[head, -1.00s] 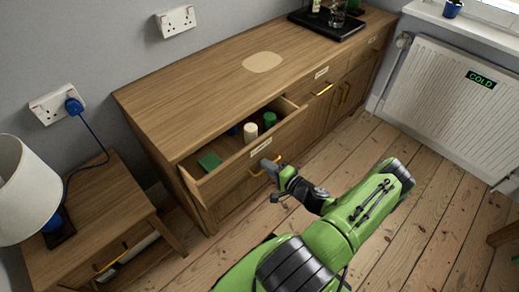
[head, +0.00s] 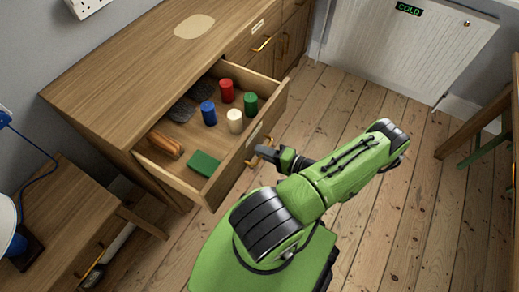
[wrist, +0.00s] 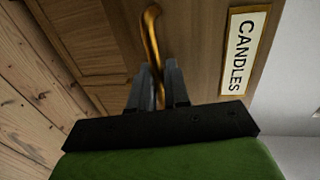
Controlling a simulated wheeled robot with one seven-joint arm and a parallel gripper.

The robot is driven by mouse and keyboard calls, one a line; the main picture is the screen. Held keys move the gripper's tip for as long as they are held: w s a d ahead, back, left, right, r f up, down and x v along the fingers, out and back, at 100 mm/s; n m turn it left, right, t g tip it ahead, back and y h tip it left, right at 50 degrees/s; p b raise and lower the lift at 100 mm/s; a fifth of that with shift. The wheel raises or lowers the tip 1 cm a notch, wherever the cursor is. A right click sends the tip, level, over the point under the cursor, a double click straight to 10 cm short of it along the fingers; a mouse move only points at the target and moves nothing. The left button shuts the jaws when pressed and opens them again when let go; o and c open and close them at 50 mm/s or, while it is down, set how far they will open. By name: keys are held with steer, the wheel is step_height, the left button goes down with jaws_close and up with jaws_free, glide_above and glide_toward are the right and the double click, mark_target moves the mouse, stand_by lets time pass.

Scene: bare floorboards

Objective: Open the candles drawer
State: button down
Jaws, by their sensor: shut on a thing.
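The candles drawer (head: 174,175) of the wooden sideboard stands pulled well out in the head view. Its label reading CANDLES (wrist: 236,53) is clear in the wrist view, beside the brass handle (wrist: 151,32). My gripper (wrist: 158,78) is shut on that handle; in the head view my gripper (head: 271,154) is at the drawer front. Inside the drawer stand a red candle (head: 226,91), a blue candle (head: 208,113), a white candle (head: 234,121) and a green candle (head: 250,104). A green block (head: 203,163), orange-brown items (head: 165,144) and dark grey pieces (head: 181,109) lie there too.
A small wooden side table (head: 68,215) stands at the lower left. A white radiator (head: 398,45) showing COLD is on the back wall. Floorboards (head: 375,215) to the right are mostly clear, with a wooden piece of furniture (head: 480,115) at the right edge.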

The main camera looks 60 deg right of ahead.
steer(key=c, duration=1.4)
jaws_free()
steer(key=shift+o, duration=0.2)
steer(key=s+r+p, duration=0.1)
steer(key=s+r, duration=0.2)
steer(key=s, duration=1.2)
steer(key=shift+s+d+p, duration=0.2)
steer(key=shift+d+p, duration=0.05)
steer(key=shift+p, duration=0.15)
